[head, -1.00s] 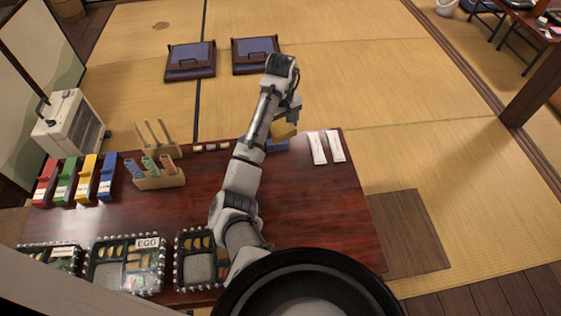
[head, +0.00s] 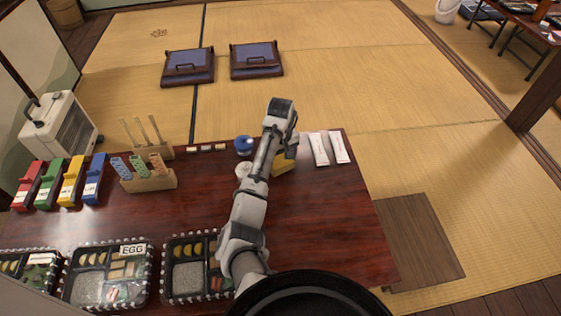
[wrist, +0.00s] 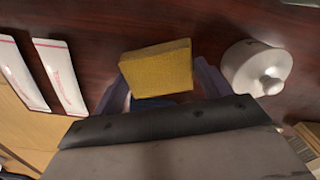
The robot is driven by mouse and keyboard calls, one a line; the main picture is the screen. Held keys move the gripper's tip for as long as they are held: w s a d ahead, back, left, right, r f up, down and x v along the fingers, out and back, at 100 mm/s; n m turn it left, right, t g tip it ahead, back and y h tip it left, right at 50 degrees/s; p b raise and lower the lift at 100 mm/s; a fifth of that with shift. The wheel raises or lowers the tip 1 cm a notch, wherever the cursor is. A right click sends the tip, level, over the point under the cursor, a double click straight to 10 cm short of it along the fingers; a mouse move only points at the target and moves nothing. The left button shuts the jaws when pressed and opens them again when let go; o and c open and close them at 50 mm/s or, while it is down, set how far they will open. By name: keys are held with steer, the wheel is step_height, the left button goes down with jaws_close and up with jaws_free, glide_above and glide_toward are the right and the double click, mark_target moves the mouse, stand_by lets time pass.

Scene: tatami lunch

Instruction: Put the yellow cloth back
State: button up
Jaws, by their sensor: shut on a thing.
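The yellow cloth (head: 284,166) is a thick folded block. My gripper (wrist: 158,78) is shut on it, with one dark finger at each side in the wrist view, where the cloth (wrist: 157,66) shows clearly. The cloth is over the far part of the dark red table, left of two white packets; I cannot tell its height. A blue patch shows below it in the wrist view, mostly hidden. In the head view my gripper (head: 287,152) partly hides the cloth.
A white lidded pot (wrist: 257,68) is close to the right finger. A round blue thing (head: 243,145) stands behind the pot in the head view. White packets (head: 319,149) lie near the far right edge. Lunch boxes (head: 108,276) line the front; the table's right middle is clear.

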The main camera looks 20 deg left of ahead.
mark_target(280, 160)
steer(key=shift+f, duration=0.45)
steer(key=shift+f, duration=0.1)
steer(key=o, duration=1)
steer(key=shift+c, duration=0.2)
step_height(280, 160, up, 12)
steer(key=p, duration=0.5)
